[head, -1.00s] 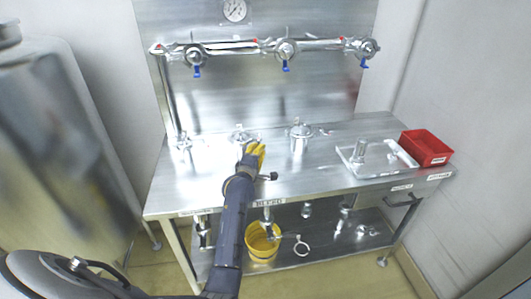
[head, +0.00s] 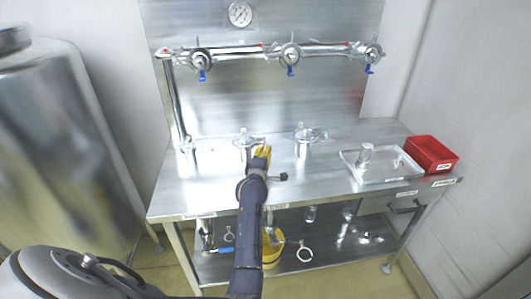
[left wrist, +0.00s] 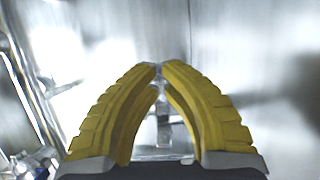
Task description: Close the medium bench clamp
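Three metal fittings stand along the back of the steel bench: one at the left (head: 186,146), one in the middle (head: 243,138) and one at the right (head: 306,134). The middle one, which seems to carry the medium bench clamp, is partly hidden by my left gripper (head: 260,152). The gripper's yellow fingers are at its right front side. In the left wrist view the fingertips (left wrist: 161,68) nearly meet, with a small bright metal part between them, seemingly part of the clamp. How far the clamp is closed cannot be seen. My right gripper is not in view.
A pipe with several blue-handled valves (head: 290,52) runs above the bench (head: 210,195). A clear tray (head: 382,172) and a red bin (head: 430,153) are at the right. A yellow bucket (head: 272,255) and a ring clamp (head: 305,252) are on the lower shelf.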

